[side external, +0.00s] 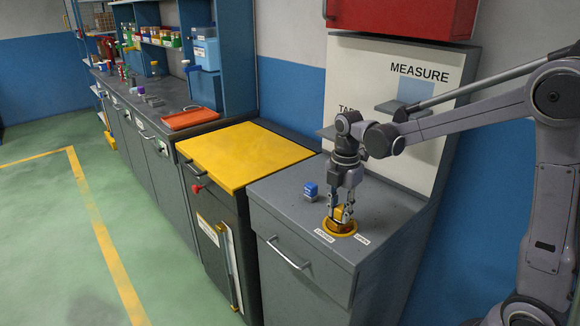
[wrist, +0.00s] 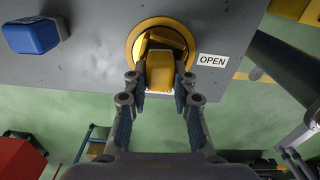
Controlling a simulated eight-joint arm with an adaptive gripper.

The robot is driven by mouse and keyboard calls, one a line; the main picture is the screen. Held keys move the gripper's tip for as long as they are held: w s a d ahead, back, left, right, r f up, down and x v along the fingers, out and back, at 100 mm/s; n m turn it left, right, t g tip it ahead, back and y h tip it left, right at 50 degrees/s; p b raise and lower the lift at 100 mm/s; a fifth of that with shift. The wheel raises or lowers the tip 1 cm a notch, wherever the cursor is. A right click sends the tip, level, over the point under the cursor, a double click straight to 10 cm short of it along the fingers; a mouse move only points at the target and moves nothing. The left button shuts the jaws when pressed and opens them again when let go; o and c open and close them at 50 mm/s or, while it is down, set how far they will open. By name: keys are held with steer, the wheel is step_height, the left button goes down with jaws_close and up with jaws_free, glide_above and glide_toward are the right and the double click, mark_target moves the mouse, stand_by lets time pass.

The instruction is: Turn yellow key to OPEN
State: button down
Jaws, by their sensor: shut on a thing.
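The yellow key (wrist: 160,72) stands on a round yellow-rimmed dial (wrist: 133,45) on the grey cabinet top. It also shows in the side external view (side external: 340,212). My gripper (wrist: 160,88) points down at the dial and is shut on the key, one finger on each side. My gripper is also in the side external view (side external: 341,208). The OPEN label (wrist: 212,60) is right of the dial in the wrist view. The fingers hide part of the key's sides.
A blue-topped block (side external: 310,191) stands on the cabinet top (side external: 285,205) left of the dial. A yellow-topped cabinet (side external: 240,152) adjoins on the left. A back panel marked MEASURE (side external: 420,70) rises behind, with a small grey shelf (side external: 402,106).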

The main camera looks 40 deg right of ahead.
steer(key=n, duration=0.3)
steer(key=shift+s+n, duration=0.15)
steer(key=shift+n, duration=0.15)
steer(key=c, duration=1)
jaws_free()
